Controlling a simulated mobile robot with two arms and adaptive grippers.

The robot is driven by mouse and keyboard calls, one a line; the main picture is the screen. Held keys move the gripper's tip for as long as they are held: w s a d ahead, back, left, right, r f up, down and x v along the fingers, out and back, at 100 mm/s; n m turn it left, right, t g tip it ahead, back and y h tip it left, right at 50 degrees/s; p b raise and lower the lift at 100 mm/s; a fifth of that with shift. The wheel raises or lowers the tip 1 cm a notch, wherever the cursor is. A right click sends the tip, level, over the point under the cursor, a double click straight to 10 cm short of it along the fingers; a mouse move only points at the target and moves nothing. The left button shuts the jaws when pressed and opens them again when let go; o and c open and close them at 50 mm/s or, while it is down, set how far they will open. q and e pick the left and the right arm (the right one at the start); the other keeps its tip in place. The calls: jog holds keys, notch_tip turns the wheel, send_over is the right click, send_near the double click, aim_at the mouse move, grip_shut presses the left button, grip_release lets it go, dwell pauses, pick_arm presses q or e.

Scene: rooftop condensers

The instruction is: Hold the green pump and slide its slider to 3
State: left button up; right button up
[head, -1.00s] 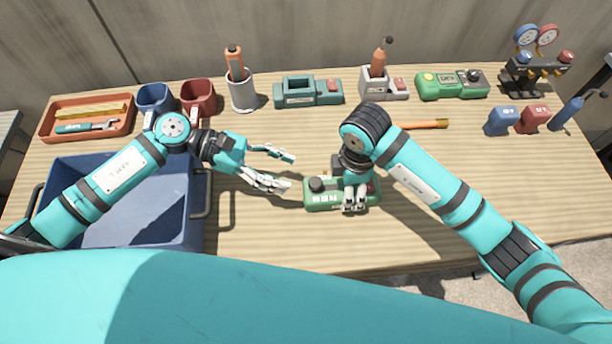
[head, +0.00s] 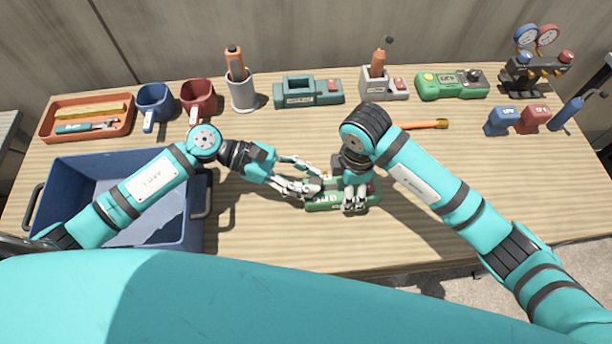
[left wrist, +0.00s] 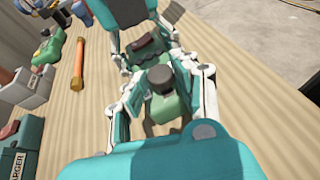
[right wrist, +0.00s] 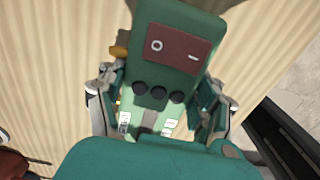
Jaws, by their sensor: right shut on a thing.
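The green pump (head: 340,207) lies on the table at front centre; it also shows in the right wrist view (right wrist: 140,108). My right gripper (head: 355,203) is over its right half, shut on its body. The right wrist view shows a dark red plate, black round buttons and white labels between the fingers. My left gripper (head: 314,178) is open at the pump's left end. In the left wrist view its fingers stand on both sides of a black-topped knob (left wrist: 160,78) on the green body. I cannot read the slider's position or tell whether the fingers touch the knob.
A blue bin (head: 100,160) stands at left, under my left arm. Along the back are a red tray (head: 125,128), two mugs, a grey holder (head: 242,95), a teal charger (head: 310,92) and a green meter (head: 452,88). An orange-handled tool (head: 425,125) lies behind my right arm.

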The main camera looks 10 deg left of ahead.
aim_at(323, 186)
pick_arm(q)
grip_shut()
jog(key=d, duration=0.2)
jog(key=w+d, duration=0.1)
jog(key=shift+w+d, duration=0.1)
jog(key=shift+d, duration=0.25)
jog(key=o, duration=0.8)
grip_release()
jog(key=shift+c, duration=0.2)
jog(key=shift+a, duration=0.1)
jog(key=v, duration=1.2)
